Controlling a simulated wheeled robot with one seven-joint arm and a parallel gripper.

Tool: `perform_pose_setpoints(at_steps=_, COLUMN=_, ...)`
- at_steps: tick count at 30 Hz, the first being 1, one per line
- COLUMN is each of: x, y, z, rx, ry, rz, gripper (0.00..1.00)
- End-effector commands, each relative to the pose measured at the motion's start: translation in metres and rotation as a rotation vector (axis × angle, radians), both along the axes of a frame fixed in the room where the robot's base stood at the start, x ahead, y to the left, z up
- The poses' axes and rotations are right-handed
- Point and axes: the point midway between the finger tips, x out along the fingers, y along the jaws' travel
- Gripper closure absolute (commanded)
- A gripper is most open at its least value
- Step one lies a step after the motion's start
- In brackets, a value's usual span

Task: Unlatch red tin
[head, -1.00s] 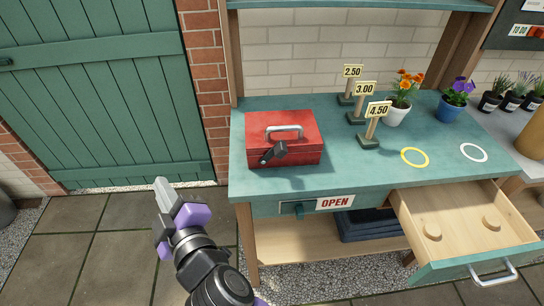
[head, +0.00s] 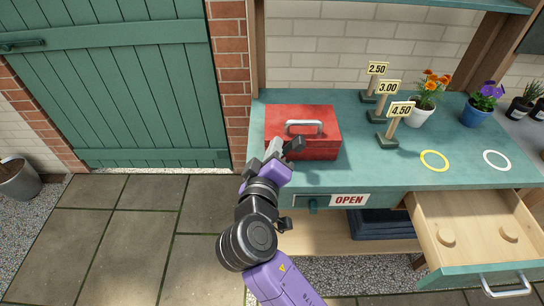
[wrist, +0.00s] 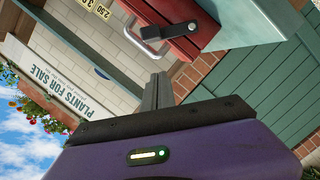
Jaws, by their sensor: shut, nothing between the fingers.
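The red tin (head: 322,147) sits closed on the teal bench, with a grey carrying handle (head: 304,126) on its lid. A dark latch lever (head: 295,145) is on its front; in the wrist view the lever (wrist: 170,31) shows a blocky end and a round pivot on the tin's red face (wrist: 184,49). My gripper (head: 275,145) is at the tin's front left, partly covering the latch in the head view. In the wrist view its fingers (wrist: 160,77) are together and empty, a small gap apart from the latch as seen there.
Price signs (head: 389,106) stand right of the tin, with potted flowers (head: 423,106) beyond. A drawer (head: 478,235) is pulled out at the right front. An OPEN sign (head: 348,200) hangs on the bench front. A green door (head: 120,85) is at left.

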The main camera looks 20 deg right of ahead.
Motion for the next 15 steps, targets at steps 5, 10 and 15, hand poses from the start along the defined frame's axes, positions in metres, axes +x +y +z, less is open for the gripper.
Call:
perform_pose_setpoints(at_steps=5, x=0.023, y=-0.019, z=-0.008, rx=-0.001, ry=0.004, rz=-0.002, gripper=1.00)
perform_pose_setpoints(at_steps=10, x=0.016, y=-0.035, z=-0.021, rx=-0.001, ry=0.002, rz=-0.001, gripper=1.00)
perform_pose_setpoints(at_steps=15, x=0.014, y=-0.042, z=-0.028, rx=-0.001, ry=0.000, rz=0.000, gripper=1.00)
